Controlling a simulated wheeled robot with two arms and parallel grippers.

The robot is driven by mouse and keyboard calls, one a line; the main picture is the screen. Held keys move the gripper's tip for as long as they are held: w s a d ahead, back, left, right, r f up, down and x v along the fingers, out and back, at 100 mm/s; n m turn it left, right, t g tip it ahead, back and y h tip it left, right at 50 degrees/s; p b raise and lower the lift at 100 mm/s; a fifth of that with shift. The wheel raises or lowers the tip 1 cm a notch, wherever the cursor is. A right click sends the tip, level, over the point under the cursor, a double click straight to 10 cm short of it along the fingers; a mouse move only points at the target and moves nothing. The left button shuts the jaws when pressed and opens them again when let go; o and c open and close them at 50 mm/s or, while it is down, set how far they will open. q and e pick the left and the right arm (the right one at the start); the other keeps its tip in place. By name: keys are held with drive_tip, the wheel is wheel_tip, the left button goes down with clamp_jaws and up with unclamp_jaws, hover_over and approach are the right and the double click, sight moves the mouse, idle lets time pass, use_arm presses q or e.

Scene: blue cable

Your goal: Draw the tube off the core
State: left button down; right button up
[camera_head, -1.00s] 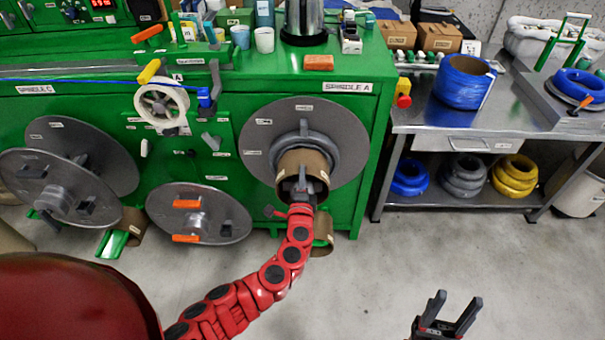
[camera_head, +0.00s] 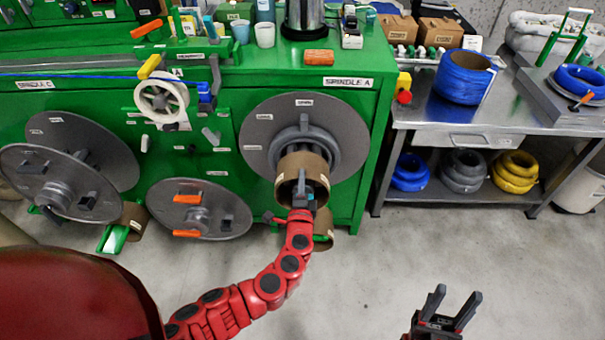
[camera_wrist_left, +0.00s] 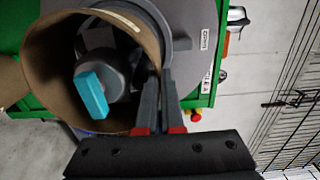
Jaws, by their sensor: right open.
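The brown cardboard tube (camera_head: 314,168) stands out in front of the grey disc (camera_head: 345,135) at spindle A. The grey core (camera_head: 303,133) shows behind it. In the left wrist view the core's end (camera_wrist_left: 118,77), with a cyan block (camera_wrist_left: 91,95), lies within the outline of the tube (camera_wrist_left: 45,85). My left gripper (camera_head: 303,190) is at the tube's near lower rim. In the left wrist view its fingers (camera_wrist_left: 160,85) are close together with the tube's wall between them. My right gripper (camera_head: 446,300) is open and empty above the floor, well away from the tube.
The green machine (camera_head: 365,95) carries the spindle. More discs (camera_head: 200,210) stand at left. Another brown tube (camera_head: 323,228) is low behind my left arm. A steel bench (camera_head: 430,120) with blue coils (camera_head: 465,78) stands at right. The floor (camera_head: 360,270) in front is clear.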

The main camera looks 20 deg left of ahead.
use_arm(q)
drive_tip(key=b+v, duration=0.3)
drive_tip(key=v, duration=1.1)
idle(0.9)
